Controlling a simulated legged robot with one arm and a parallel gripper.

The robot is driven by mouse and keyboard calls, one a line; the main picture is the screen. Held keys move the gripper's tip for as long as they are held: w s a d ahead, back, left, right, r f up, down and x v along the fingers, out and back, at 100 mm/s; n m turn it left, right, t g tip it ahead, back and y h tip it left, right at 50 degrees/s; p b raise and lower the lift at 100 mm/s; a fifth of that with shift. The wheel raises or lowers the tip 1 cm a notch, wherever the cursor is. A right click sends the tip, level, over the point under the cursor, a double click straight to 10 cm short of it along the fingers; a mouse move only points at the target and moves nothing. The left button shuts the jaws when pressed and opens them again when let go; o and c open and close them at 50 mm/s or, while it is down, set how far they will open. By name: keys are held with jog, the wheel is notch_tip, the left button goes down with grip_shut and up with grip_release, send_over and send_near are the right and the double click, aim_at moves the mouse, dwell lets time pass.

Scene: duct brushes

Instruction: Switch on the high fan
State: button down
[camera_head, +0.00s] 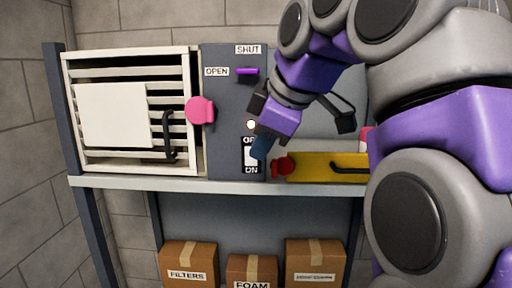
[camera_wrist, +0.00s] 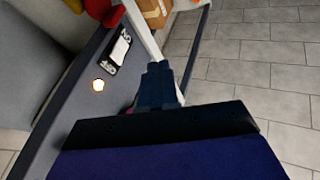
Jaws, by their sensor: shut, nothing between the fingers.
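A grey panel (camera_head: 222,125) stands in the middle of the shelf. It bears a white rocker switch (camera_head: 249,155) on a black plate, with ON at the bottom and a partly covered label at the top. The switch also shows in the wrist view (camera_wrist: 119,50). In the wrist view the fingers (camera_wrist: 157,78) appear beside the switch; contact cannot be told.
A purple lever (camera_head: 247,71) sits between SHUT and OPEN labels. A louvred white unit (camera_head: 185,145) with a pink knob (camera_head: 199,110) stands left. A yellow box (camera_head: 318,167) with a red knob (camera_head: 283,166) is close right of my gripper. Cartons (camera_head: 188,262) stand below.

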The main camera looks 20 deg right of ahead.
jog(key=shift+s+d+r+p, duration=0.15)
jog(key=shift+s+r+p, duration=0.45)
jog(key=shift+s+r, duration=0.4)
jog(key=shift+f, duration=0.1)
jog(key=s+a+f+m+g+h+b, duration=0.15)
jog(key=s+f+m+b, duration=0.4)
jog(key=f, duration=1.15)
jog(key=s+f+m+g+y+b, duration=0.1)
jog(key=s+f+m+g+b, duration=0.15)
jog(key=f+b, duration=1.1)
jog(key=s+f+m+g+b, duration=0.1)
jog(key=s+f, duration=0.4)
jog(key=f, duration=0.7)
jog(key=s+d+f+m+g+h+b, duration=0.1)
jog(key=s+f+m+g+b, duration=0.1)
jog(key=s+f, duration=0.4)
jog(key=s+f+m+g+h+b, duration=0.1)
jog(key=s+f, duration=0.4)
jog(key=f, duration=1.2)
jog(key=shift+s+d+f+m+b, duration=0.25)
jog(key=shift+d+f+m+b, duration=0.25)
jog(key=shift+b, duration=0.6)
jog(key=shift+a+r, duration=0.1)
jog(key=shift+r, duration=0.05)
